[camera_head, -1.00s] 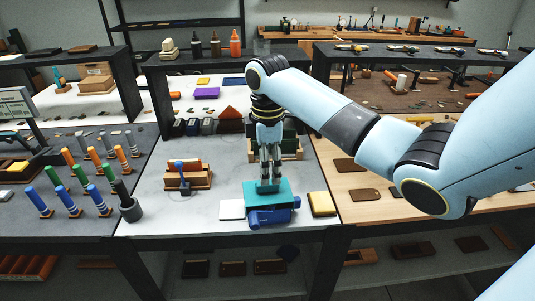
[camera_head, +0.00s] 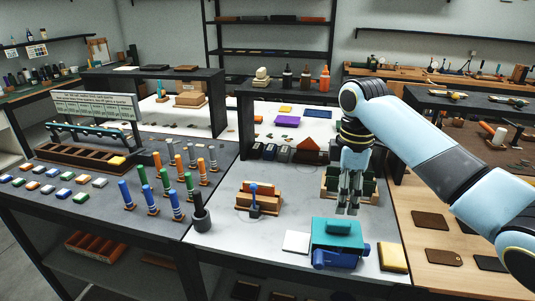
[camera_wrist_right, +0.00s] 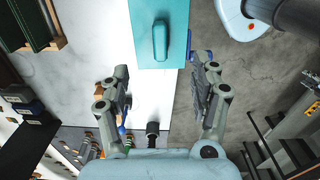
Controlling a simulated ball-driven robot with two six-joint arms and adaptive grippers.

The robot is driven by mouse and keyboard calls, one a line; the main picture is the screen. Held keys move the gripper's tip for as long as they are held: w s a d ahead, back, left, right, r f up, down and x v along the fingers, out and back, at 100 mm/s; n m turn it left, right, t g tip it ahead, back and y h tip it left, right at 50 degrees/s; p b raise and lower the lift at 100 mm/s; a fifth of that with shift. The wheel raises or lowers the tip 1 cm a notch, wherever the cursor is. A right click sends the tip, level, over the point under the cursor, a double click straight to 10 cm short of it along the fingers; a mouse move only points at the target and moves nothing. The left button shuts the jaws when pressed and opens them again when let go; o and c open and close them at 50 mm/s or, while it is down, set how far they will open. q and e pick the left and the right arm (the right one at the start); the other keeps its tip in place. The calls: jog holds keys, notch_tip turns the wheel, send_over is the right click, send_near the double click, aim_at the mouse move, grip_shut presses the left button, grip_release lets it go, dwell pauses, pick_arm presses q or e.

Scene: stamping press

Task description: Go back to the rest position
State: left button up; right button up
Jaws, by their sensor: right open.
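My right gripper (camera_head: 347,208) points down, open and empty, just above and behind the teal-topped stamping press (camera_head: 338,257) in the head view. In the right wrist view the open fingers (camera_wrist_right: 162,80) stand wide apart. The press's teal top (camera_wrist_right: 177,14) with its raised handle lies beyond the fingertips there, with nothing between the fingers. My left gripper is in neither view.
A white pad (camera_head: 296,242) and a yellow pad (camera_head: 392,257) flank the press. A wooden holder with a blue-handled stamp (camera_head: 254,200) and a dark cup (camera_head: 201,220) stand to the left. A green item in a wooden holder (camera_head: 335,184) stands behind the gripper.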

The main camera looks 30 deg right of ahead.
jog(key=s+a+f+m+t, duration=0.2)
jog(key=s+a+f+m, duration=0.2)
jog(key=s+a, duration=0.55)
jog(key=s+a+r+m+t, duration=0.1)
jog(key=s+r+m, duration=0.2)
jog(key=s, duration=0.3)
jog(key=s+a+r+m+t, duration=0.1)
jog(key=s+a+r+m, duration=0.15)
jog(key=s, duration=0.35)
jog(key=s+d+f+g+h+b, duration=0.2)
jog(key=f+b, duration=1.1)
jog(key=f, duration=2.5)
jog(key=s+f+b, duration=0.3)
jog(key=s+f, duration=0.3)
jog(key=f, duration=0.3)
jog(key=s+d+f+b, duration=0.1)
jog(key=s+f+b, duration=0.3)
jog(key=f, duration=0.6)
jog(key=s+d+f+g+y+b, duration=0.1)
jog(key=s+f+b, duration=0.3)
jog(key=s+f, duration=0.4)
notch_tip(320, 180, down, 2)
jog(key=shift+s+d+f+m, duration=0.1)
jog(key=shift+s+d+m, duration=0.1)
jog(key=shift+s+m, duration=0.15)
